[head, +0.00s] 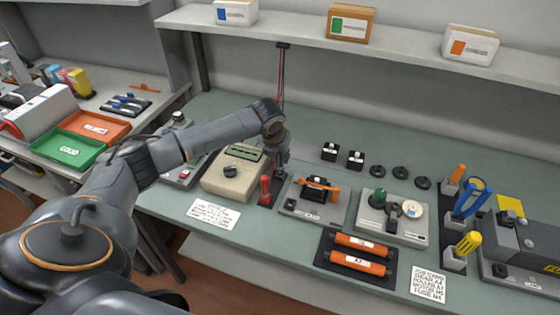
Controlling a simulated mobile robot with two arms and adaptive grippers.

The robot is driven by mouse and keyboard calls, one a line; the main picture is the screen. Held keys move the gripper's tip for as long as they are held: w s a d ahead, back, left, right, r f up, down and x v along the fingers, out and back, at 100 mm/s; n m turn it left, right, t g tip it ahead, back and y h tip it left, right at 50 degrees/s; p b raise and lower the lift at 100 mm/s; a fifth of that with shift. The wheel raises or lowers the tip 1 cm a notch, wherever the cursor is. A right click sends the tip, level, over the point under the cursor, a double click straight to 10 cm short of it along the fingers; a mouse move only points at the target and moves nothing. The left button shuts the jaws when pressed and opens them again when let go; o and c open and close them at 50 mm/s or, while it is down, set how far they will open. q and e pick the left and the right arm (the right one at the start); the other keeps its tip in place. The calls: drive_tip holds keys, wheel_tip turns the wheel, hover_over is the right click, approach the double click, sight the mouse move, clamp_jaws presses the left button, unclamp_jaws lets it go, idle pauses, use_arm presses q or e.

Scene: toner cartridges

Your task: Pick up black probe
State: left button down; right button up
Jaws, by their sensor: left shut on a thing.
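My left gripper (282,163) reaches in from the left over the bench, just right of the beige meter (232,174). It is shut on the black probe, which is dark against the dark fingers and mostly hidden by them. The red probe (265,190) stands upright in the dark probe holder (266,202) just left of and below my gripper. A red and a dark lead hang from a hook (283,45) under the shelf and run down behind my wrist. My right gripper is not in view.
A grey fixture with an orange-and-black part (318,189) lies close right of the gripper. A black tray holds two orange rollers (358,263). A grey unit with a green knob (378,198) and screwdrivers (461,250) stand farther right. A paper (213,213) lies at the front edge.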

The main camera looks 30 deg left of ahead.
use_arm(q)
drive_tip(key=s+d+r+b, duration=0.2)
drive_tip(key=s+d+r, duration=0.6)
drive_tip(key=s+r, duration=0.2)
drive_tip(key=shift+s+r+b, duration=0.4)
drive_tip(key=shift+s, duration=0.4)
drive_tip(key=shift+w, duration=0.1)
